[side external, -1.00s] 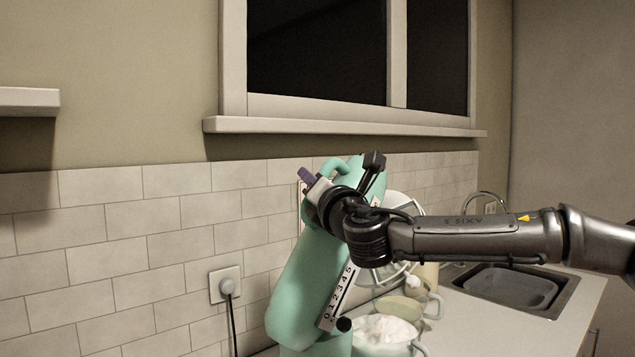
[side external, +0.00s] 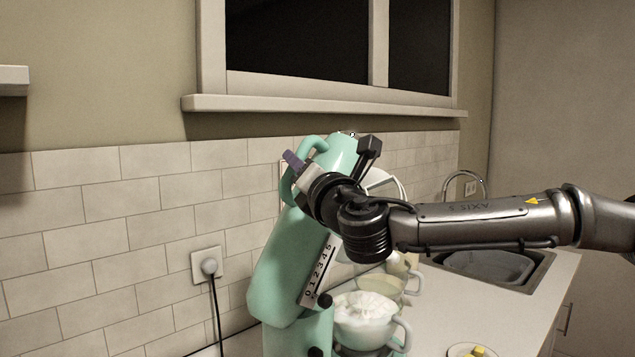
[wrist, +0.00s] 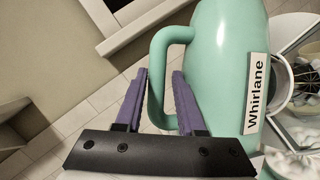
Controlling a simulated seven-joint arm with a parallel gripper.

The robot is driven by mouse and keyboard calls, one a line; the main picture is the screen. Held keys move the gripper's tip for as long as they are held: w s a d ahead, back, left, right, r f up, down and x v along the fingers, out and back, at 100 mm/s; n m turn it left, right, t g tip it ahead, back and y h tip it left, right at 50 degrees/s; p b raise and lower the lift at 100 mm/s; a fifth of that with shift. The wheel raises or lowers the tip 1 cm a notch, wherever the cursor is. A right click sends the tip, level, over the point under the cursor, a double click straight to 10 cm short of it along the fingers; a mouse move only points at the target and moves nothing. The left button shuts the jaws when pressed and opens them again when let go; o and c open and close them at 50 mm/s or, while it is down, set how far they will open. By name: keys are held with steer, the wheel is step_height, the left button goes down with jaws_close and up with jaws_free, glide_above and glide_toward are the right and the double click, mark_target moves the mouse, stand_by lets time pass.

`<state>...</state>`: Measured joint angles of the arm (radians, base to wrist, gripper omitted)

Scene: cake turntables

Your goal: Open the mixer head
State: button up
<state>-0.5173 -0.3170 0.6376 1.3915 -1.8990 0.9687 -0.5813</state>
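The mint-green stand mixer has its head (side external: 285,262) tilted steeply up and back, with a loop handle on its upper end. In the wrist view the head (wrist: 222,50) bears the label "Whirlane". My gripper's two purple fingers (wrist: 157,95) stand either side of the handle (wrist: 158,62). The handle bar lies near the left finger, with a gap towards the right one, so the gripper looks open around it. In the side view my gripper (side external: 293,161) is at the handle, largely hidden behind my wrist. The mixer bowl (side external: 362,338) holds white, creamy contents.
A window sill (side external: 320,107) and tiled wall (side external: 120,215) lie behind the mixer. A plugged-in cord (side external: 209,266) hangs at left. A cup (side external: 392,283), a plate with yellow pieces (side external: 472,351) and a sink (side external: 490,265) are at right. The counter front is partly clear.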

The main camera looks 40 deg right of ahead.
steer(key=v, duration=0.9)
steer(key=shift+s, duration=0.25)
steer(key=shift+a, duration=0.1)
steer(key=s+d+f+m+g+h, duration=0.1)
steer(key=s+d+m+g+h, duration=0.15)
steer(key=d, duration=0.65)
steer(key=s+d+f+m+g+h, duration=0.1)
steer(key=s+d+m+g+h, duration=0.2)
steer(key=d, duration=0.6)
steer(key=s+d+f+m+g+y, duration=0.3)
steer(key=s+d+f+m+g, duration=0.25)
steer(key=f, duration=0.25)
steer(key=s+a+f+m+g+y, duration=0.2)
steer(key=s+f+m+y, duration=0.25)
steer(key=s+f, duration=0.45)
steer(key=s+a+f+m+y, duration=0.2)
steer(key=a+f+m+y, duration=0.3)
steer(key=a+f+m, duration=0.3)
steer(key=a+f, duration=0.1)
steer(key=a, duration=0.1)
steer(key=shift+s+a+y, duration=0.3)
steer(key=shift+s+y, duration=0.05)
steer(key=shift+y, duration=0.05)
